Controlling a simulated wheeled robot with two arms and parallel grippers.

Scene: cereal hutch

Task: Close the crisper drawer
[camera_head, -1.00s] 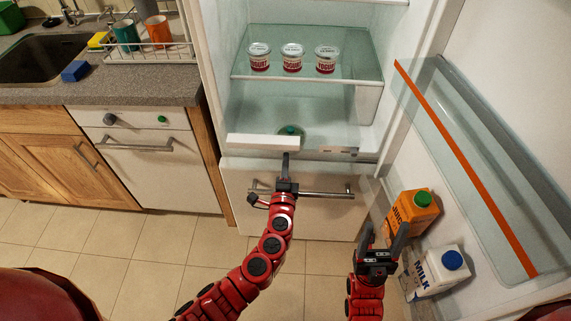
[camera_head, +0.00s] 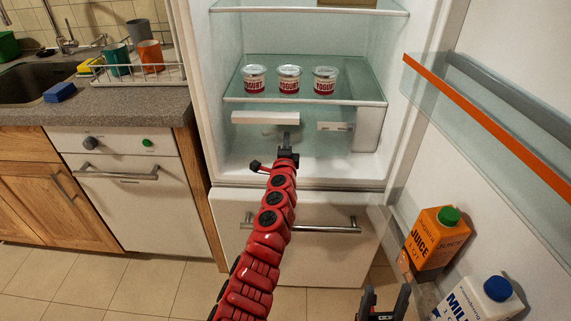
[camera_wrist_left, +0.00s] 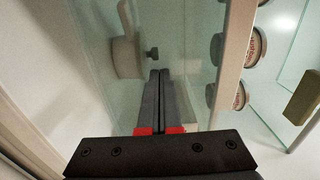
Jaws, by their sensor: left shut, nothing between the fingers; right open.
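The crisper drawer is a clear bin in the fridge, under the glass shelf. Its white front strip (camera_head: 265,118) lies just below the shelf's front edge in the head view. I cannot tell whether it is fully in. My left gripper (camera_head: 287,137) is shut and empty, its fingers pointing into the fridge at the drawer's front. In the left wrist view the shut fingers (camera_wrist_left: 160,78) reach to a clear panel; contact is unclear. My right gripper (camera_head: 386,291) is open and empty at the bottom edge, near the fridge door.
Several yogurt cups (camera_head: 289,80) stand on the glass shelf (camera_head: 350,93). A lower drawer with a bar handle (camera_head: 325,229) is below. The open door at right holds a juice carton (camera_head: 436,240) and a milk carton (camera_head: 478,301). A counter (camera_head: 110,106) is at left.

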